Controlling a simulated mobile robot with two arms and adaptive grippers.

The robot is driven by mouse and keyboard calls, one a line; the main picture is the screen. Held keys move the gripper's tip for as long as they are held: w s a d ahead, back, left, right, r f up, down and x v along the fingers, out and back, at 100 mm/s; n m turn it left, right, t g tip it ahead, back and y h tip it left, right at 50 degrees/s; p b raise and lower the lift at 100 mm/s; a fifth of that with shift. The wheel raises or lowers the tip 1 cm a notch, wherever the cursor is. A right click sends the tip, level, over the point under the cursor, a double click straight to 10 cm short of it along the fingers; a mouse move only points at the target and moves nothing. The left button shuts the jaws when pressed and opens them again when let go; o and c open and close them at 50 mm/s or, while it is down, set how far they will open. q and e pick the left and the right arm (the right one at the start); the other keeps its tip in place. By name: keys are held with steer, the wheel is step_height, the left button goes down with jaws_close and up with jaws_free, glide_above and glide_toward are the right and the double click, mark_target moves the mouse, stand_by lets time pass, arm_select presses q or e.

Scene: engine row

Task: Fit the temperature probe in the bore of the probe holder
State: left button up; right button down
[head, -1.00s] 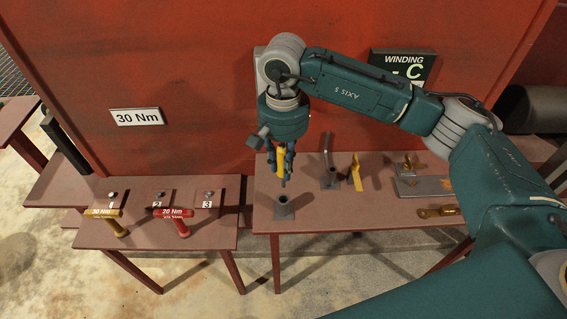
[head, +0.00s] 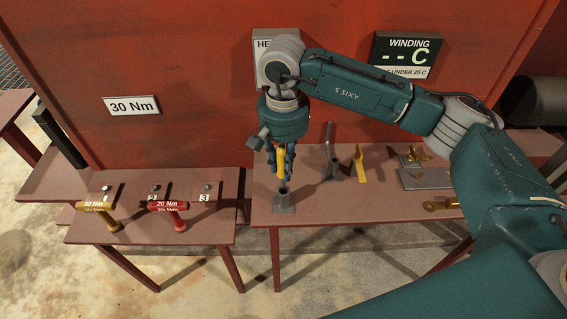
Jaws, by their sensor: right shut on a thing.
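My right gripper (head: 282,174) points down, shut on the temperature probe (head: 281,160), of which a yellow part shows between the fingers. The probe holder (head: 284,207), a small grey tube on a square base plate, stands on the table right below. The fingertips are close over the tube's mouth. My left gripper is not in view.
Behind on the right are a second grey stand with a rod (head: 330,160), a yellow bracket (head: 360,164), a grey plate (head: 425,179) and a yellow part (head: 441,203). The left table (head: 150,232) carries a yellow tool (head: 100,211) and a red tool (head: 169,206). A red wall rises behind.

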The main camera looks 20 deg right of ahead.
mark_target(284, 147)
steer(key=shift+b, duration=0.65)
stand_by(0.5)
steer(key=shift+b, duration=0.55)
stand_by(0.6)
steer(key=shift+f+b, duration=3.4)
steer(key=shift+f, duration=0.15)
steer(key=c, duration=1.4)
jaws_free()
steer(key=shift+r, duration=0.15)
step_height(284, 147, up, 12)
steer(key=shift+f, duration=0.1)
